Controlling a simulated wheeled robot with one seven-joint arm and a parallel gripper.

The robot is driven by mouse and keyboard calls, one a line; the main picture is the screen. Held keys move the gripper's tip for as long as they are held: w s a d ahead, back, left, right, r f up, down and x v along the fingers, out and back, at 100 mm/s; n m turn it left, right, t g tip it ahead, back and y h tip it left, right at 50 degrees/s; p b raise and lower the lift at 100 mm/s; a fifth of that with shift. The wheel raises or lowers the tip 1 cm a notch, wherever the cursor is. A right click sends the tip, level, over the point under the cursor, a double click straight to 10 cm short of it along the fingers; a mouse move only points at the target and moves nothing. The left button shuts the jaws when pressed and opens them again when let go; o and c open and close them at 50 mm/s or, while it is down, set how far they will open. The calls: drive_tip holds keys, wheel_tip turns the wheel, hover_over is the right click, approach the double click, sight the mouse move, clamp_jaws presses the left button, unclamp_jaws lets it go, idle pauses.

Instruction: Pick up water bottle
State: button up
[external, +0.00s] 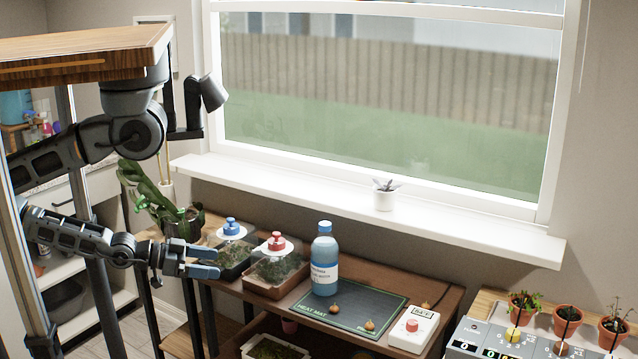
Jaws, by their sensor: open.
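The water bottle (324,262) is pale blue with a blue cap and a white label. It stands upright at the back left of the dark heat mat (350,312) on the wooden table. My gripper (212,262) is to the left of the bottle, with its blue-tipped fingers pointing right. It is open and empty, apart from the bottle and near the left propagator tray. The bottle is in full view.
Two small bulbs (335,308) lie on the mat. A white controller (413,329) is at right. A potted plant (183,222) stands at left.

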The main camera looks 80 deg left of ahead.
drive_tip(key=c, duration=0.3)
drive_tip(key=n+t+y+b, duration=0.2)
drive_tip(key=t+y+b, duration=0.1)
drive_tip(key=y+b, duration=0.1)
approach(325, 228)
drive_tip(key=w+a+f, duration=0.1)
drive_tip(key=w+a, duration=0.1)
drive_tip(key=w, duration=0.1)
drive_tip(key=shift+p+x, duration=0.7)
drive_tip(key=shift+x, duration=3.1)
